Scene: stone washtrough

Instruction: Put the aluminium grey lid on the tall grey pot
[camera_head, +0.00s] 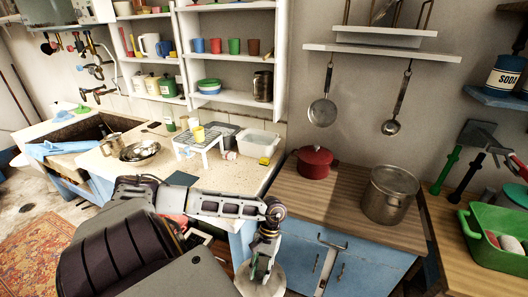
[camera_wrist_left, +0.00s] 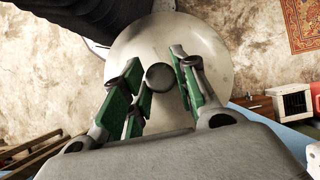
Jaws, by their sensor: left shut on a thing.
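The aluminium grey lid (camera_head: 270,284) is a pale round disc low in the head view, in front of the blue cabinet; it fills the middle of the left wrist view (camera_wrist_left: 205,45). My left gripper (camera_head: 262,268) is shut on the lid's dark round knob (camera_wrist_left: 160,77), its green-padded fingers either side of it. The tall grey pot (camera_head: 388,205) stands upright on the wooden counter, right of and farther back than the lid, clearly apart from it. I cannot tell its inside from its rim clearly. My right gripper is not in view.
A red lidded pot (camera_head: 315,162) stands left of the grey pot on the wooden counter (camera_head: 345,215). A pan (camera_head: 322,112) and a ladle (camera_head: 391,127) hang on the wall behind. A green basin (camera_head: 490,245) sits at the right. Counter space between the pots is clear.

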